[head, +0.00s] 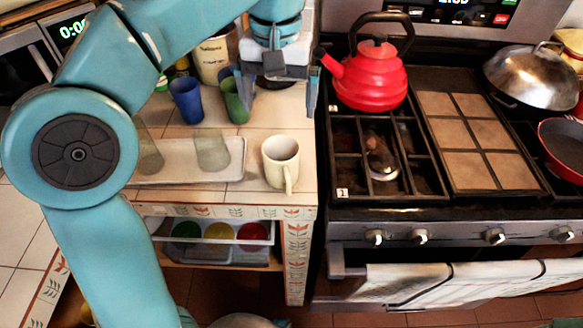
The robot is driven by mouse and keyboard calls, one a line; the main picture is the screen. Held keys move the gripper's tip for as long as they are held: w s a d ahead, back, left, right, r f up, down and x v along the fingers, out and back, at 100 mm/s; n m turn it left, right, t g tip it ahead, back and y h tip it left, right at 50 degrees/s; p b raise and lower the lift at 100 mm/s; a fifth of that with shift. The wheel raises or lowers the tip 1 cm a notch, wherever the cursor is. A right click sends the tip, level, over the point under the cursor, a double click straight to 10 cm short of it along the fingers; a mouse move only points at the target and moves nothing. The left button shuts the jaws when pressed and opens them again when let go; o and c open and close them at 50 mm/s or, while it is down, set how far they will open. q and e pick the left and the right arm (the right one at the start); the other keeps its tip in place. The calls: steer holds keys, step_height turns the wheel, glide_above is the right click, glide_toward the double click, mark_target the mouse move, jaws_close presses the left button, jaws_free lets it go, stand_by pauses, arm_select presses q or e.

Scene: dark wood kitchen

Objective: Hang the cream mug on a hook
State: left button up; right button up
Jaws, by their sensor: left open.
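The cream mug (279,161) stands upright near the front right corner of the tiled counter (215,197), with its handle toward the front edge. My left gripper (277,98) is open and empty, its two fingers spread wide. In the picture it is above the mug, toward the back of the counter, and apart from it. No hook can be made out in this view. My right gripper is not in view.
A white tray (180,174) with two clear glasses lies left of the mug. Blue (187,101) and green (235,101) cups stand behind it. The stove (345,185) with a red kettle (372,80) is on the right. My left arm covers much of the left side.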

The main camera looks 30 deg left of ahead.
arm_select(q)
step_height(320, 180, down, 2)
steer(key=f, duration=0.1)
steer(key=b, duration=0.4)
glide_above(281, 160)
steer(key=s+d, duration=0.2)
steer(key=s, duration=0.1)
steer(key=f, duration=1.3)
steer(key=shift+s+d, duration=0.1)
steer(key=shift+s, duration=0.1)
steer(key=shift+f, duration=0.4)
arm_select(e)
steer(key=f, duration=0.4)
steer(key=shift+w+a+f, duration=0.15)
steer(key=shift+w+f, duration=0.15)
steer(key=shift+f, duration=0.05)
arm_select(q)
steer(key=c, duration=0.9)
steer(key=shift+c, duration=1)
